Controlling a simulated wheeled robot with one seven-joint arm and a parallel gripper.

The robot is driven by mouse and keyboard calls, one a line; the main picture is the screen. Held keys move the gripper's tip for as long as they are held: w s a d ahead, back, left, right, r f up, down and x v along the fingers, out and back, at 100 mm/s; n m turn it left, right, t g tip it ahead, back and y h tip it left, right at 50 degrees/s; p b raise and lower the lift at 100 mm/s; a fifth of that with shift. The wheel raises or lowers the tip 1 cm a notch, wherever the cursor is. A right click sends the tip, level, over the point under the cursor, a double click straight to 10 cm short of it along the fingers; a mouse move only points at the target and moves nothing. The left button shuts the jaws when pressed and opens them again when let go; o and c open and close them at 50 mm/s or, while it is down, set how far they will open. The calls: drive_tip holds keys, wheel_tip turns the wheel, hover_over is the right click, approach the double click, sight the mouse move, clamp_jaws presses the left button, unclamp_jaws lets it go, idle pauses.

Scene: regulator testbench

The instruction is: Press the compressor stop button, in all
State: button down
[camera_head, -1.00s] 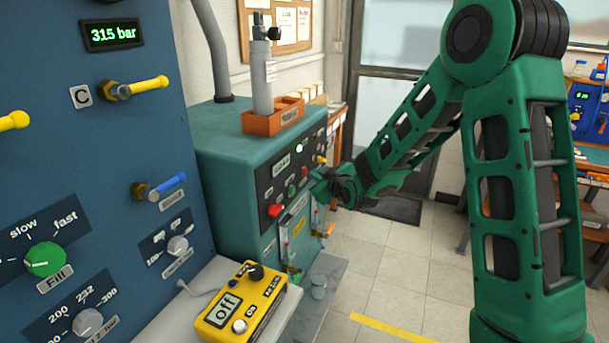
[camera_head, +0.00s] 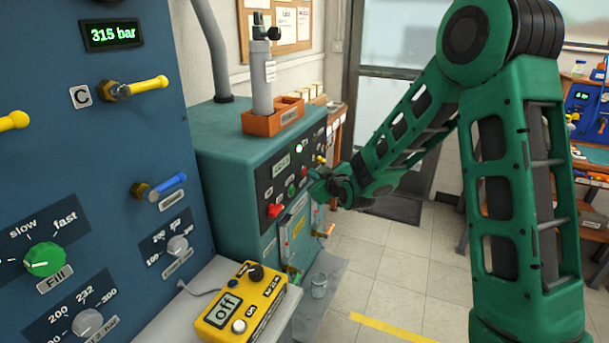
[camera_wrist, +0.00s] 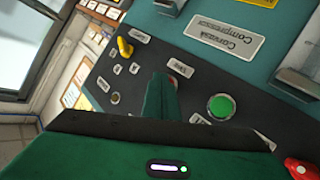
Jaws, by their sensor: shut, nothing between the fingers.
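The compressor is a teal cabinet (camera_head: 222,165) with a dark control panel on its front. A small red stop button (camera_head: 304,171) is just visible on that panel, at the tip of my gripper (camera_head: 314,177). A green button (camera_head: 291,189) sits beside it and shows clearly in the wrist view (camera_wrist: 221,106). In the wrist view, my shut green fingers (camera_wrist: 162,98) reach to the panel beside a small label (camera_wrist: 181,66) and cover most of the red button. I cannot tell whether the tip touches it.
A red knob (camera_head: 274,210) sits lower on the panel, and a yellow knob (camera_wrist: 125,46) at its other end. An orange tray (camera_head: 273,119) with a grey cylinder stands on the cabinet. A yellow handheld meter (camera_head: 241,300) lies on the ledge. The floor to the right is clear.

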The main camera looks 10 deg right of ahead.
drive_tip(key=shift+w+a, duration=0.1)
drive_tip(key=shift+a, duration=0.05)
idle(0.4)
drive_tip(key=shift+s+d, duration=0.5)
drive_tip(key=shift+d, duration=0.25)
drive_tip(key=s+d, duration=0.1)
drive_tip(key=d, duration=0.1)
drive_tip(key=s+d, duration=0.2)
idle(0.5)
idle(0.5)
